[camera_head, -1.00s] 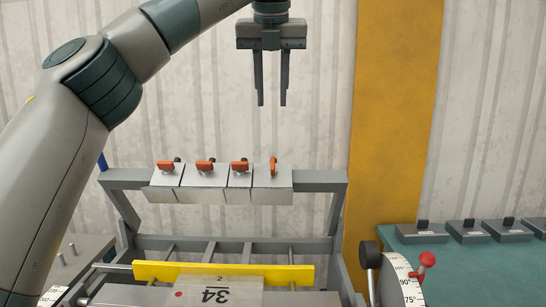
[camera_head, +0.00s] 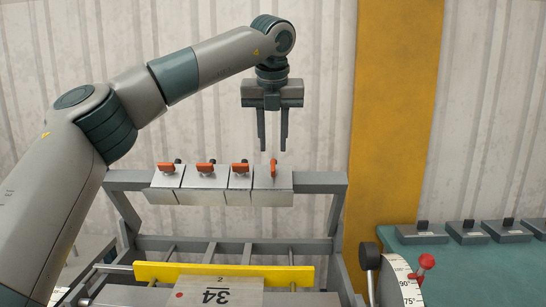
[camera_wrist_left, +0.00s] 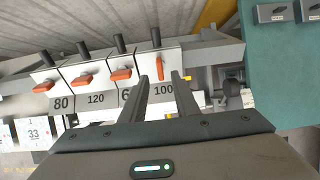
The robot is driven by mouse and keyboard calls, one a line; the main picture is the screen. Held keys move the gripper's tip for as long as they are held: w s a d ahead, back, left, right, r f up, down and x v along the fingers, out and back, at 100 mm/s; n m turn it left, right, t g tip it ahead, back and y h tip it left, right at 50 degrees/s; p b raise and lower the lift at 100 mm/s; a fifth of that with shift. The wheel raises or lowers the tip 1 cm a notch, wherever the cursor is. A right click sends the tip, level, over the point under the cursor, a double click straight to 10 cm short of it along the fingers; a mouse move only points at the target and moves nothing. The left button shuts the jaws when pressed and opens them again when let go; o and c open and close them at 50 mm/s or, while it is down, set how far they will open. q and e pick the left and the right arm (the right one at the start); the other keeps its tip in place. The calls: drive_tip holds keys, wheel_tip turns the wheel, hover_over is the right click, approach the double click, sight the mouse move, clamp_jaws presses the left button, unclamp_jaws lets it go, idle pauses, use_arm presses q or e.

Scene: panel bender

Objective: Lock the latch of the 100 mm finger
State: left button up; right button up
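The 100 mm finger (camera_head: 272,185) is rightmost in a row of clamped fingers on the grey beam. Its label "100" shows in the left wrist view (camera_wrist_left: 164,89). Its orange latch (camera_head: 273,168) stands upright, seen edge-on, while the other latches lie crosswise; it also shows in the left wrist view (camera_wrist_left: 156,66). My left gripper (camera_head: 273,147) points down just above this latch, with its two fingers apart and nothing between them. My right gripper is not in view.
The neighbouring fingers have crosswise orange latches (camera_head: 240,168), close on the left. A yellow bar (camera_head: 150,271) and a plate marked 34 (camera_head: 240,291) lie below. A green table (camera_head: 440,254) with small dark blocks stands at the right.

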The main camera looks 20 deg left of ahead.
sight(273, 163)
use_arm(q)
drive_tip(key=shift+p+x, duration=0.4)
drive_tip(key=shift+x, duration=2.45)
clamp_jaws()
